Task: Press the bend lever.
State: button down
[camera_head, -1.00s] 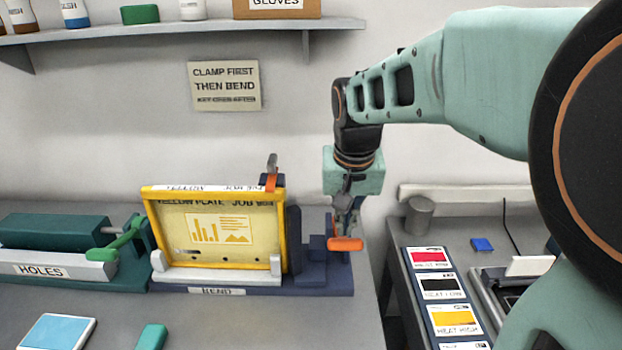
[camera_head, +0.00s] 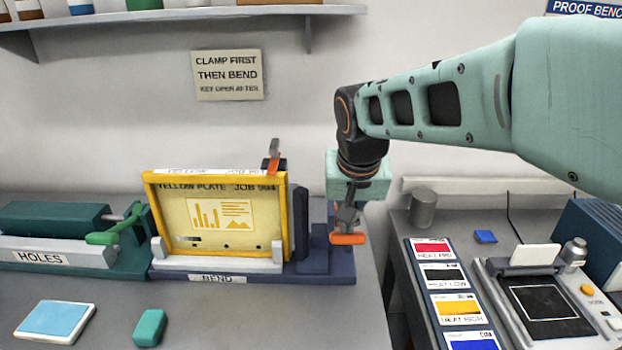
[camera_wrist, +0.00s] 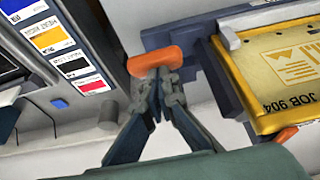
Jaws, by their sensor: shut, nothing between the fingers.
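The bend lever has an orange handle (camera_head: 348,239) at the right end of the dark blue bend unit (camera_head: 320,275), labelled BEND. My gripper (camera_head: 347,222) points down over the handle, its fingers closed together and empty. In the wrist view the fingertips (camera_wrist: 157,75) meet right at the orange handle (camera_wrist: 154,57), seemingly touching it, though a small gap cannot be ruled out. The yellow plate (camera_head: 222,215), marked JOB 904, stands upright in the bend unit. An orange-tipped clamp lever (camera_head: 273,160) stands at the plate's top right corner.
A green holes unit (camera_head: 60,222) stands at the left. A blue pad (camera_head: 56,319) and a green block (camera_head: 150,327) lie in front. Across a gap at the right, another bench holds heat cards (camera_head: 455,305) and a press-like device (camera_head: 545,300). The wall behind is close.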

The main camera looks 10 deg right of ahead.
aim_at(347, 244)
jog(key=shift+t, duration=0.9)
jog(key=f+b, duration=0.1)
jog(key=b, duration=0.1)
jog(key=s+f+b, duration=0.1)
jog(key=f+b, duration=0.2)
jog(key=shift+s+a+b, duration=0.1)
jog(key=shift+s+b, duration=0.2)
jog(key=shift+s, duration=0.1)
notch_tip(347, 244, down, 10)
jog(key=s+t+b, duration=0.2)
jog(key=t+b, duration=0.2)
jog(key=b, duration=1.6)
jog(key=shift+r+h, duration=0.25)
jog(key=shift+h, duration=0.05)
jog(key=shift+a+f, duration=0.1)
jog(key=shift+f, duration=0.1)
jog(key=s+a+r, duration=0.1)
jog(key=s, duration=0.6)
jog(key=s+a+r, duration=0.1)
jog(key=s+r, duration=0.1)
jog(key=s, duration=0.5)
jog(key=shift+r+t, duration=0.25)
jog(key=shift+t, duration=0.05)
